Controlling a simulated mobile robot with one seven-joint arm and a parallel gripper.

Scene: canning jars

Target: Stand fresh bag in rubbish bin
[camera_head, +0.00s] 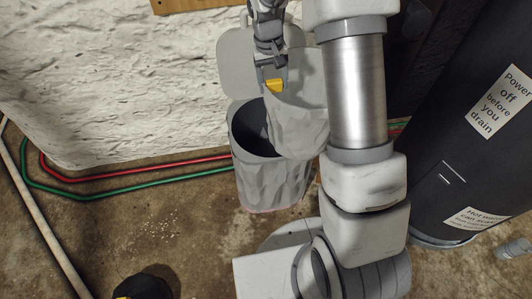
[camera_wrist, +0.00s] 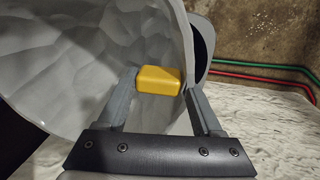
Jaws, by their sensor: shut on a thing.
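The rubbish bin (camera_head: 262,185) is grey and stands on the floor, with its dark opening (camera_head: 246,130) facing up and a pale lid (camera_head: 234,65) raised behind it. The fresh bag (camera_head: 303,128) is light grey, crinkled and open-mouthed. It hangs upright over the right part of the bin's opening and covers that side of the rim; whether its base is inside cannot be told. My gripper (camera_head: 273,84) is shut on the bag's yellow tab (camera_head: 275,86). In the wrist view the fingers close on the tab (camera_wrist: 158,80), with the bag's wall (camera_wrist: 75,75) filling the left.
A dark tank (camera_head: 450,150) with warning labels stands at the right. Green and red hoses (camera_head: 130,187) run along the base of the white rough wall (camera_head: 100,80). A dark object (camera_head: 145,285) is at the bottom edge. The floor left of the bin is mostly clear.

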